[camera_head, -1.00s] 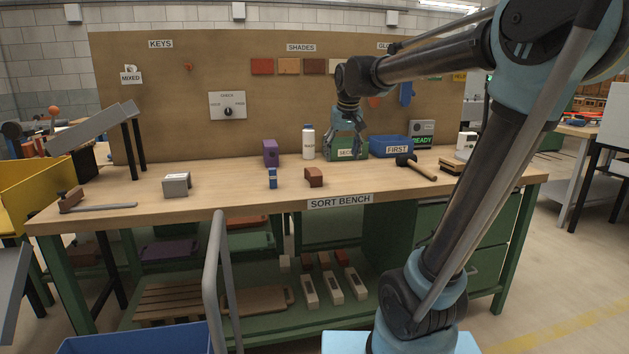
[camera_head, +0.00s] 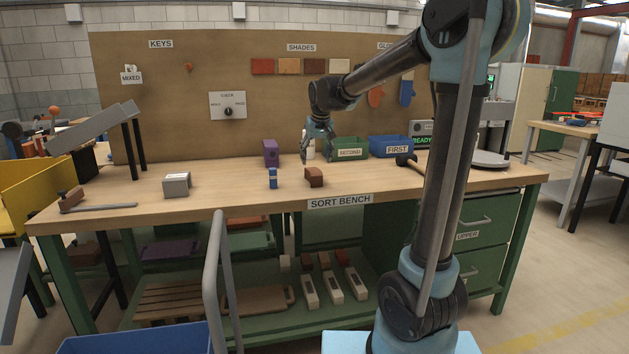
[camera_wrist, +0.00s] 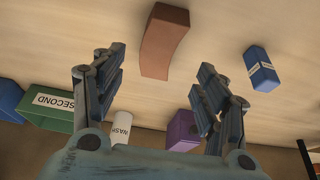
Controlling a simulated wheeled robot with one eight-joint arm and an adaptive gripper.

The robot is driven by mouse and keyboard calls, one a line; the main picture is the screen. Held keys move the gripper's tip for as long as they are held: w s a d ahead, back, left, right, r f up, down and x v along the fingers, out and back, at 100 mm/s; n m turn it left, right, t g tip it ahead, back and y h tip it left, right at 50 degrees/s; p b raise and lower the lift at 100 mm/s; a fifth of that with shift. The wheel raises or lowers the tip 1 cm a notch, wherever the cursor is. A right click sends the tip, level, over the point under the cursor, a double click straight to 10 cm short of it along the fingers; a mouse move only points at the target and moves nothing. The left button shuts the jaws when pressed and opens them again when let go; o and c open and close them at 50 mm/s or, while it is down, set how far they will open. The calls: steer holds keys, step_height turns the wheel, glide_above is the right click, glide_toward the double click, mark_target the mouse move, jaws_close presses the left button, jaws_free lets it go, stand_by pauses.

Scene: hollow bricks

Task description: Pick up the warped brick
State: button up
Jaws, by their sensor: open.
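A reddish-brown brick (camera_head: 314,177) with a curved, warped shape lies on the wooden bench near its front edge. In the wrist view the warped brick (camera_wrist: 162,42) shows between and beyond my fingers, its sides bowed. My gripper (camera_head: 317,150) is above the bench, behind the brick in the head view. In the wrist view my gripper (camera_wrist: 158,85) is open, its two fingers wide apart with nothing between the tips. The brick is apart from both fingers.
A small blue block with a pale band (camera_head: 273,178) stands left of the brick, and a purple brick (camera_head: 270,152) behind that. Green SECOND bin (camera_head: 350,153) and blue FIRST bin (camera_head: 397,152) stand at the back. A mallet (camera_head: 406,160) lies right.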

mark_target(315, 171)
steer(key=shift+x, duration=4.2)
steer(key=shift+w+d, duration=0.15)
steer(key=shift+c, duration=0.3)
steer(key=shift+r, duration=0.1)
steer(key=c, duration=1.4)
steer(key=shift+r, duration=0.1)
steer(key=shift+c, duration=0.2)
